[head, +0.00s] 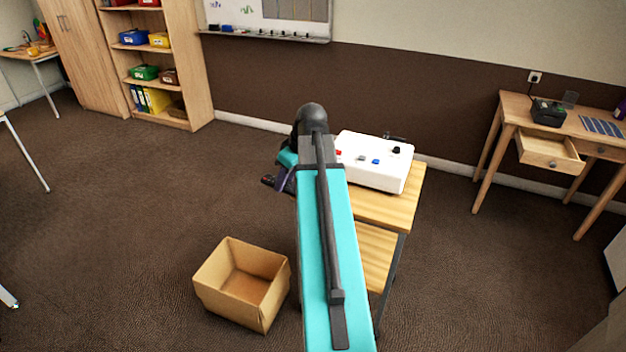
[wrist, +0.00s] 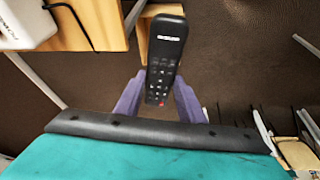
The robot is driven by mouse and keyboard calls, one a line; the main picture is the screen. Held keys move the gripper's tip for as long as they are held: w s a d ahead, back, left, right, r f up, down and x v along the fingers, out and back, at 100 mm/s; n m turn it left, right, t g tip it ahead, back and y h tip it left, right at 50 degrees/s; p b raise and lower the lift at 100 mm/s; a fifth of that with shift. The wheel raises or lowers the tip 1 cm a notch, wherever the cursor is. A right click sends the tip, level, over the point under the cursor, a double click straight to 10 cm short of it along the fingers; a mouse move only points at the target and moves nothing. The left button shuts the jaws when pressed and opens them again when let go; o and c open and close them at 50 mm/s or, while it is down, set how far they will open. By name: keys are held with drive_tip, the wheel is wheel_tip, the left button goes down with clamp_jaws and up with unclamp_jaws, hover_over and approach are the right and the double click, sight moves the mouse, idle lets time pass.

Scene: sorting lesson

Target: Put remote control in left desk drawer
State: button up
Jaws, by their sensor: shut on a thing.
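The remote control (wrist: 164,62) is black with small buttons and one red button, and shows upright in the wrist view. My gripper (wrist: 158,98), with purple fingers, is shut on its lower part, one finger on each side. In the head view my gripper (head: 277,182) is left of the small wooden table, partly hidden by my teal arm; a dark end beside it seems to be the remote. The left desk drawer (head: 549,153) is pulled open and looks empty, at the desk (head: 510,106) on the right, far from my gripper.
A white box with coloured buttons (head: 378,172) sits on the small wooden table (head: 405,208). An open cardboard box (head: 225,300) stands on the floor. The desk holds a black device (head: 548,112). Floor between small table and desk is clear. Shelves (head: 186,60) stand back left.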

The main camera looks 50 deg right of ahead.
drive_tip(key=w+a+r, duration=0.2)
drive_tip(key=w+a, duration=0.1)
drive_tip(key=a, duration=1)
drive_tip(key=w+a+r+m, duration=0.1)
drive_tip(key=w+a, duration=0.3)
drive_tip(key=a, duration=0.9)
drive_tip(key=w+a+r+m, duration=0.1)
drive_tip(key=w+a+r, duration=0.2)
drive_tip(key=a, duration=1)
drive_tip(key=shift+w+r+h, duration=0.35)
drive_tip(key=shift+h, duration=0.05)
drive_tip(key=shift+a, duration=0.1)
